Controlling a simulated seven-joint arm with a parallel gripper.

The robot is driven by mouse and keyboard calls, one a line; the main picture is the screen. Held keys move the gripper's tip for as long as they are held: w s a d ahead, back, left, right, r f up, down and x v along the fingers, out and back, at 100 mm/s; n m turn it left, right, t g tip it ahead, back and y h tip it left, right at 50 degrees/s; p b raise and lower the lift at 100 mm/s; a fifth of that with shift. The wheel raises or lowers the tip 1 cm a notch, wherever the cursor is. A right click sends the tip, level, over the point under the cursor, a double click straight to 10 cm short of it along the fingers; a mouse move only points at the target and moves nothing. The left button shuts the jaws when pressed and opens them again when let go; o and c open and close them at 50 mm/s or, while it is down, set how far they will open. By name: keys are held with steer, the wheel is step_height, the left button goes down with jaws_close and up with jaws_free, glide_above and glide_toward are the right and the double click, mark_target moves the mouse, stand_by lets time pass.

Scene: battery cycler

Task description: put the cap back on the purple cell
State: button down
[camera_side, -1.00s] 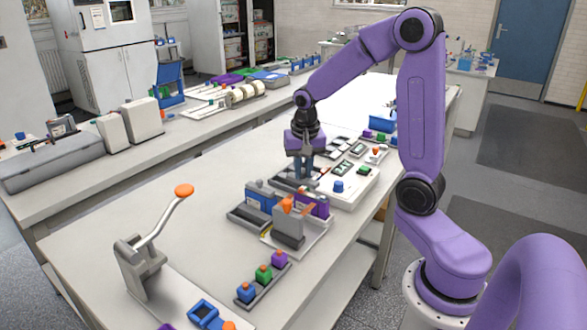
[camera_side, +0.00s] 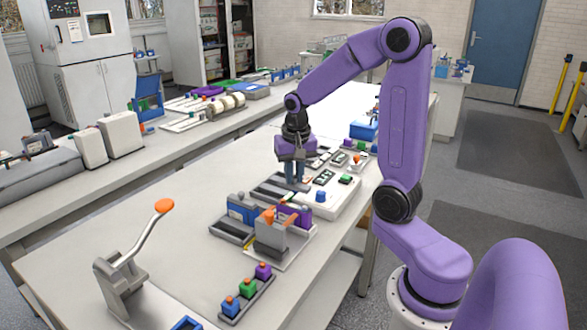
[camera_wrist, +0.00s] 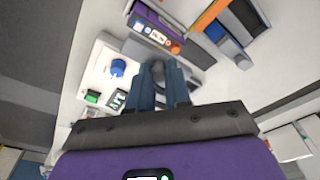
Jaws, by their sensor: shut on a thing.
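My gripper (camera_side: 294,181) points down over the bench, just left of the white device with the blue knob. In the wrist view its two blue-grey fingers (camera_wrist: 159,76) are closed around a small grey rounded piece (camera_wrist: 158,72), mostly hidden between them; I cannot tell surely that it is the cap. A large purple cell (camera_side: 294,216) stands in the fixture in front of my gripper. It also shows in the wrist view (camera_wrist: 148,30), beyond the fingertips, with orange and white marks on one face. A smaller purple block (camera_side: 263,271) with an orange top sits in a front rack.
The orange-topped clamp fixture (camera_side: 271,235) and a blue cell (camera_side: 241,211) stand close to the large purple cell. The white device with a blue knob (camera_side: 320,196) is right of my gripper. A lever press (camera_side: 122,272) stands front left. The bench's left middle is clear.

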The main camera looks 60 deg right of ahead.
mark_target(294, 184)
steer(key=shift+f, duration=2.05)
steer(key=shift+f, duration=0.6)
stand_by(0.9)
steer(key=c, duration=0.5)
jaws_free()
steer(key=shift+r, duration=0.15)
steer(key=shift+r, duration=3.35)
jaws_close()
